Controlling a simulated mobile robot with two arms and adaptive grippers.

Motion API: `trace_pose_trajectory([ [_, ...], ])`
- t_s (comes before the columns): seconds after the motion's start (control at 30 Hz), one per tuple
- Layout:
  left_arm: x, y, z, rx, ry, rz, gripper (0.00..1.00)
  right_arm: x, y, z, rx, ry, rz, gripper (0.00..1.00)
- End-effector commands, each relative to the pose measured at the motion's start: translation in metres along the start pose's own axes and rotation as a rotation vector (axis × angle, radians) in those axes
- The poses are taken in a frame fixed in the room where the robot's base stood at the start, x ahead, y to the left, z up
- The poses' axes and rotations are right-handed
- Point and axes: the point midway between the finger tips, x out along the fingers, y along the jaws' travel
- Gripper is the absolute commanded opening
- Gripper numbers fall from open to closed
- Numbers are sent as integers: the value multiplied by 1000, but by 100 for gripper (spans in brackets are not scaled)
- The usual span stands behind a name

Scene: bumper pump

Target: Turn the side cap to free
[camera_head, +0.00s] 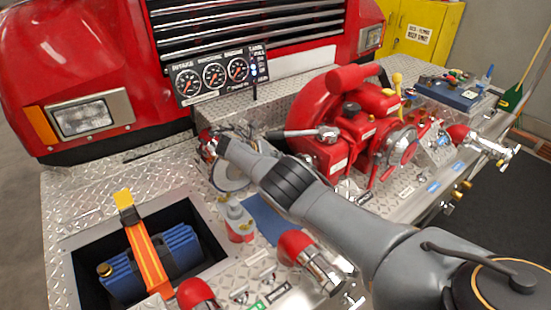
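The red pump (345,125) stands on the tread-plate bumper, with a round silver-rimmed fitting (398,146) on its front. A red-and-silver outlet (475,140) with small projecting handles sits at the bumper's right side. Another red-and-silver outlet (312,258) sits at the front. I cannot tell which fitting is the side cap. My grey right arm crosses from the lower right, in front of the pump's lower left. Its far end, with the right gripper (214,143), is beside a small red part left of the pump. The fingers are too small and hidden to read. My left gripper is out of view.
A gauge panel (216,75) stands behind, before the red truck front. A recess at left holds a blue unit (150,265) under an orange strap (147,255). A blue box (447,94) sits at right.

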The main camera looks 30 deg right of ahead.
Motion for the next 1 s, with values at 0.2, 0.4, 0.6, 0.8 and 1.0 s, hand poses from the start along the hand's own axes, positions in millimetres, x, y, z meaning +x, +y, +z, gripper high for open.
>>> trace_pose_trajectory([
  [0.2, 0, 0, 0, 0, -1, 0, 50, 1, 1, -2, -4, 5, 1, 22],
  [0.4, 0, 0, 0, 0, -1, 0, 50, 1, 1, -2, -2, 3, 0, 43],
  [0.6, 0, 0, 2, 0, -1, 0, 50, 0, 0, -1, -1, 2, 0, 43],
  [0.8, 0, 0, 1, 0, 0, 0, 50, -4, 1, 0, -1, 0, 0, 43],
  [1.0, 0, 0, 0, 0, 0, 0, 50, -17, 2, 1, 0, -1, -1, 43],
])
